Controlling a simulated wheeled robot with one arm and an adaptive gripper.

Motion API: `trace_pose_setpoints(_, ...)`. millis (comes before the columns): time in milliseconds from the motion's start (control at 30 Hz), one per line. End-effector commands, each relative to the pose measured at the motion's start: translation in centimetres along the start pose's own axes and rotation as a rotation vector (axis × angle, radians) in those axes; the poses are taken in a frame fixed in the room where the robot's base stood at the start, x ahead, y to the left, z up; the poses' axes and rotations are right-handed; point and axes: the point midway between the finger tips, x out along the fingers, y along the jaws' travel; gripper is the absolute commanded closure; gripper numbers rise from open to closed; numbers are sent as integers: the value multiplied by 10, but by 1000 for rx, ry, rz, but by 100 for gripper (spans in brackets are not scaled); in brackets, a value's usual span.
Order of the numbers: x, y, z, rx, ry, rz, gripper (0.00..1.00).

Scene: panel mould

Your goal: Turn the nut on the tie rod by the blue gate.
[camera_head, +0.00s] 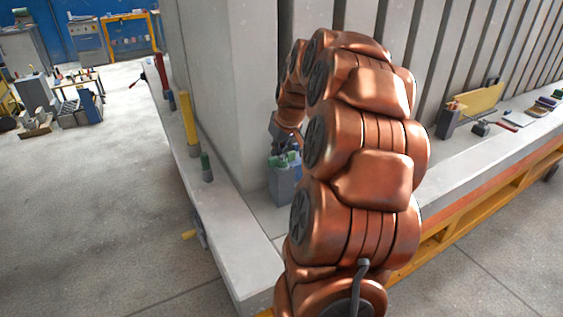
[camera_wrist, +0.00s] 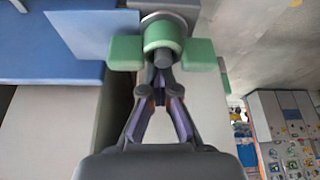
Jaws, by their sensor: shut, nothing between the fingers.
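In the wrist view a green nut (camera_wrist: 163,33) with two block-like wings sits against a round grey plate (camera_wrist: 166,16). The grey end of the tie rod (camera_wrist: 163,60) pokes out of the nut towards me. My gripper (camera_wrist: 162,86) is shut and empty, its tips just below the rod end in the picture; I cannot tell whether they touch it. A blue surface, likely the blue gate (camera_wrist: 50,60), lies to the left. In the head view my copper arm hides the nut, and I cannot make out the gripper clearly.
In the head view a grey box (camera_head: 284,183) with green items stands on the ledge beside my arm. A yellow post (camera_head: 188,118) and a green-topped piece (camera_head: 206,168) stand along the left ledge. Small tools (camera_head: 482,128) lie on the right ledge.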

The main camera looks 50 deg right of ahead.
Motion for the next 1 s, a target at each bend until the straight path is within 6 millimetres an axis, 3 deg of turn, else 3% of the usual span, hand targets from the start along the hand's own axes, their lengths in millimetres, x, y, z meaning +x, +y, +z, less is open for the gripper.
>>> trace_pose_setpoints(367,0,1,0,33,1,13,100)
trace_pose_setpoints(700,0,9,2,269,0,114,100)
trace_pose_setpoints(1000,-1,9,2,307,1,126,100)
